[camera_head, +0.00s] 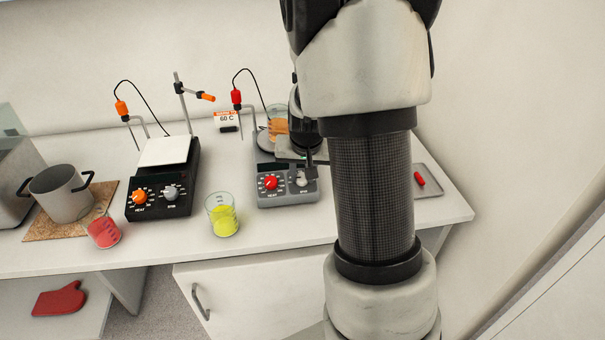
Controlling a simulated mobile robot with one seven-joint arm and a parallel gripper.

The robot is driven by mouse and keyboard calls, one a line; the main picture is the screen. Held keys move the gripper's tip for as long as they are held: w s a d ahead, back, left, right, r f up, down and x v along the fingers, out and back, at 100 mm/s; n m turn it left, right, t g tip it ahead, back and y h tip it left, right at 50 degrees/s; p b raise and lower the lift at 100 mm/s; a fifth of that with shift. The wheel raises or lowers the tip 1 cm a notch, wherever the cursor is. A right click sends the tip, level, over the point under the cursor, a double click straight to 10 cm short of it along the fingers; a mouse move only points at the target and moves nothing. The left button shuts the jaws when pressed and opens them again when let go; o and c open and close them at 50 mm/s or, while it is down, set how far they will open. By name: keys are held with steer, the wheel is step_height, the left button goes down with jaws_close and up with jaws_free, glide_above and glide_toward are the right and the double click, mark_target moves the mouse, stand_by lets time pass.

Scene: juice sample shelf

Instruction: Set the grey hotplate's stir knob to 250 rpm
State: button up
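The grey hotplate (285,197) stands on the bench just left of my arm. On its front panel are a red heat knob (270,182) and, to the right, a pale stir knob (301,180). My gripper (310,168) is right at the stir knob and covers part of it. The fingers are small and dark here, so I cannot tell whether they grip the knob. The knob's pointer and dial marks are too small to read. My arm and gripper hide much of the hotplate's top plate.
A black hotplate (158,199) with an orange knob stands left. A beaker of yellow liquid (223,219) is close to the grey hotplate's left front. A red-liquid beaker (103,231) and grey pot (62,196) stand farther left. A tray (432,188) lies right of my arm.

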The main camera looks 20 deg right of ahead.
steer(key=shift+m, duration=0.3)
steer(key=shift+r+m+p, duration=0.1)
steer(key=shift+m+p, duration=0.65)
steer(key=shift+m, duration=0.45)
steer(key=shift+m+p, duration=0.75)
steer(key=shift+m, duration=0.65)
steer(key=o, duration=1.1)
steer(key=shift+c, duration=0.2)
steer(key=p+v, duration=0.4)
steer(key=v, duration=1.3)
steer(key=shift+w+a+r, duration=0.2)
steer(key=shift+w+a, duration=0.05)
steer(key=shift+a, duration=0.15)
